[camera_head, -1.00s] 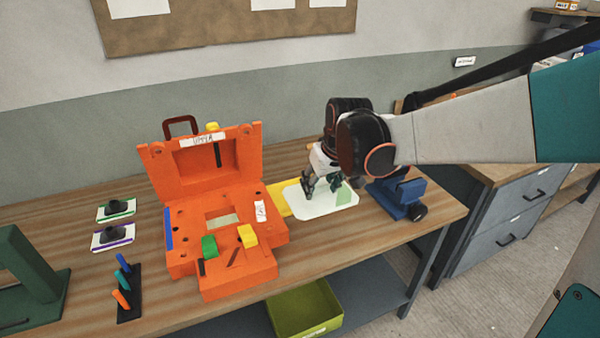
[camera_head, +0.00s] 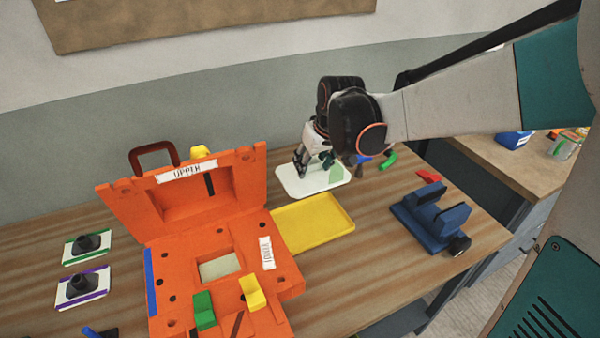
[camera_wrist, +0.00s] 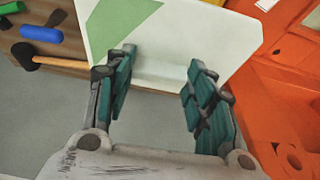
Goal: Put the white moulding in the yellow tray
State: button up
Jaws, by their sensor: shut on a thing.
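The white moulding (camera_head: 292,184) is a thin pale plate with a light green patch. My gripper (camera_head: 314,170) is shut on it and holds it beyond the back edge of the yellow tray in the head view. The wrist view shows the moulding (camera_wrist: 205,30) between and past the two teal fingers of my gripper (camera_wrist: 162,72). The exact grip contact is partly hidden. The yellow tray (camera_head: 322,232) is shallow and empty, lying on the wooden table just right of the orange mould.
The open orange mould (camera_head: 180,260) with its raised lid stands left of the tray. A blue clamp-like fixture (camera_head: 432,222) stands to the right. Green, red and blue small items lie behind it. Two black-knobbed plates (camera_head: 82,288) are at the left. Table between tray and fixture is clear.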

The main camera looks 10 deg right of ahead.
notch_tip(320, 180, down, 16)
jog(key=b, duration=0.5)
jog(key=shift+w, duration=0.1)
jog(key=shift+f, duration=0.1)
jog(key=o, duration=1.5)
jog(key=shift+o, duration=0.2)
